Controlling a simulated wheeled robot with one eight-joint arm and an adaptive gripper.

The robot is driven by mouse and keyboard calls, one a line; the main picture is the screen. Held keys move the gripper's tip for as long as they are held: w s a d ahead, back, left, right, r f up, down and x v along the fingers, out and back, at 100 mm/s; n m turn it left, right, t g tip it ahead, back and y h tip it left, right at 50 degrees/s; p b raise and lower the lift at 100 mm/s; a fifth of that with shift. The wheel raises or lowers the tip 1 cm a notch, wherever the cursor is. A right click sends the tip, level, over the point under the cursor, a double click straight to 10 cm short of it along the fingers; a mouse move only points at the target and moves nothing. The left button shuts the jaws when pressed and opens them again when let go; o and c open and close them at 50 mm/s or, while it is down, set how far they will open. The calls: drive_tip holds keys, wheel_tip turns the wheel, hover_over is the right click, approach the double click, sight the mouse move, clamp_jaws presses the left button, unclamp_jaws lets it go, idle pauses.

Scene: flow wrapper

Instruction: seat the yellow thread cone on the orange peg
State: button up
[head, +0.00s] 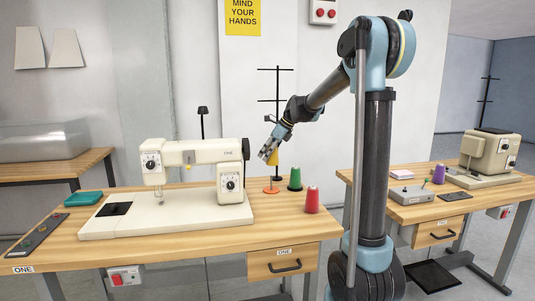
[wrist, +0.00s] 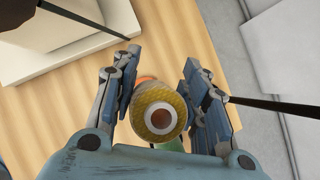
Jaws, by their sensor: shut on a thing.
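The yellow thread cone (head: 273,159) is held in my gripper (head: 267,151), above the table labelled ONE. In the wrist view the cone (wrist: 147,97) is seen end-on, with its white ring and dark hole facing the camera, between the two fingers of the gripper (wrist: 160,82). The orange peg (head: 271,186) stands on the table below the cone, with a visible gap between them. In the wrist view a bit of orange (wrist: 148,79) shows behind the cone; most of the peg is hidden there.
A green cone (head: 295,180) stands just right of the peg, and a pink-red cone (head: 312,201) is nearer the table's front right. The cream sewing machine (head: 205,215) is to the left. A dark thread stand (head: 277,100) rises behind. Bare wood (head: 270,235) lies in front.

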drive_tip(key=shift+a+f, duration=0.2)
drive_tip(key=shift+f, duration=5.4)
drive_tip(key=shift+s, duration=0.1)
drive_tip(key=o, duration=1.2)
drive_tip(key=v, duration=1.2)
drive_tip(key=shift+d+f, duration=0.1)
